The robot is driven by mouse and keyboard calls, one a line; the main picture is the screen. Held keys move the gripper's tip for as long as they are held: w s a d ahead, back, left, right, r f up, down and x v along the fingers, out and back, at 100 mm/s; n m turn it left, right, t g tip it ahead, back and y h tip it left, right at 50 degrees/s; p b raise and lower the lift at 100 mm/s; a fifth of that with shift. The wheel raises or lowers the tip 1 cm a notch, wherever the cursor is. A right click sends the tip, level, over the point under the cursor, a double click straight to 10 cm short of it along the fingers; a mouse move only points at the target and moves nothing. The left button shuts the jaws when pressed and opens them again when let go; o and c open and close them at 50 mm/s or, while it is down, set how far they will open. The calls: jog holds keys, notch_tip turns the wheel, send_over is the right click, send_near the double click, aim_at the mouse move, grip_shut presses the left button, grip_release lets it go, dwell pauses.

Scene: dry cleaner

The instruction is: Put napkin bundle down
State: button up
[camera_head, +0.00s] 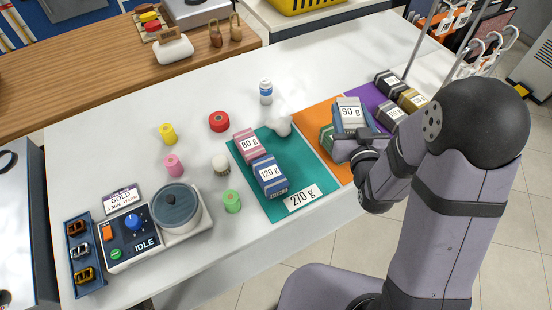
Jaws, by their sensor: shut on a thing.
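My gripper (352,140) is shut on a grey napkin bundle labelled 90 g (349,113), over the orange mat (312,118). I cannot tell whether the bundle touches anything below it. A green bundle (327,137) shows beside it on the orange mat, partly hidden by the gripper. On the teal mat (270,206), labelled 270 g, lie a pink bundle labelled 80 g (248,145) and a blue bundle labelled 120 g (269,175). The purple mat (362,99) has a dark bundle (389,82), a gold bundle (411,99) and a grey bundle (391,117).
A white lump (279,126) lies at the teal mat's back edge. A control device (130,235) is at front left. The white table (115,140) has clear room at the back.

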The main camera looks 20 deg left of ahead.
jog(key=s+a+n+g+y, duration=0.2)
jog(key=a+n+y, duration=0.15)
jog(key=a, duration=0.45)
jog(key=n+g+y, duration=0.2)
jog(key=y, duration=0.1)
send_over(298, 157)
notch_tip(298, 157, down, 4)
jog(key=shift+r, duration=0.2)
jog(key=shift+f, duration=0.1)
jog(key=shift+w+f, duration=0.1)
jog(key=shift+f, duration=4.8)
jog(key=shift+f+b, duration=0.1)
jog(key=shift+b, duration=0.2)
jog(key=o, duration=1.1)
